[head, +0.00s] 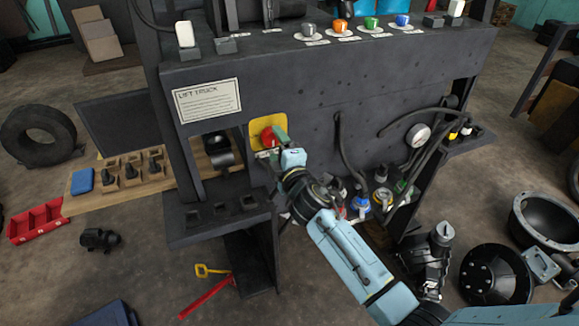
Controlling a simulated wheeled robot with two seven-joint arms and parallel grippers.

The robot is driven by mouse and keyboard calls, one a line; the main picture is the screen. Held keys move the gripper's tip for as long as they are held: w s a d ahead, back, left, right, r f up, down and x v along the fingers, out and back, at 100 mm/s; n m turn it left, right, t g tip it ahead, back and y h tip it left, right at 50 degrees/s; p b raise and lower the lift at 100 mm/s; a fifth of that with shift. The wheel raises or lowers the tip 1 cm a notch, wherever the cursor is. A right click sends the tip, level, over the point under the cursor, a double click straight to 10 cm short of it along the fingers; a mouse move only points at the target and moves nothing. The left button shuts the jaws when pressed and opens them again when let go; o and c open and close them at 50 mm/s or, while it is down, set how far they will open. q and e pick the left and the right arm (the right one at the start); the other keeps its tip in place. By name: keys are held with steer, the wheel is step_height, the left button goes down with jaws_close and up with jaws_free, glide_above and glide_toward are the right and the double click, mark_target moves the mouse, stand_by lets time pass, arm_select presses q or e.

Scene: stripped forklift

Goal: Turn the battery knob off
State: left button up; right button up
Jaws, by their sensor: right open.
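The battery knob (268,137) is red and sits on a yellow plate (256,124) on the front of the dark forklift panel (330,95). My right gripper (278,142) is at the knob, its fingers overlapping the knob's right side in the head view. The gripper is open. Whether the fingers touch the knob cannot be told, and part of the knob and plate is hidden behind the gripper. My left gripper is not in view.
A white "LIFT TRUCK" label (208,100) is left of the plate. Coloured knobs (341,27) line the top ledge. Black hoses (345,150) and a gauge (418,135) are on the right. Below, colour-capped fittings (382,198) stand near my right arm.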

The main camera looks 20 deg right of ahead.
steer(key=s, duration=1.1)
steer(key=shift+d, duration=0.2)
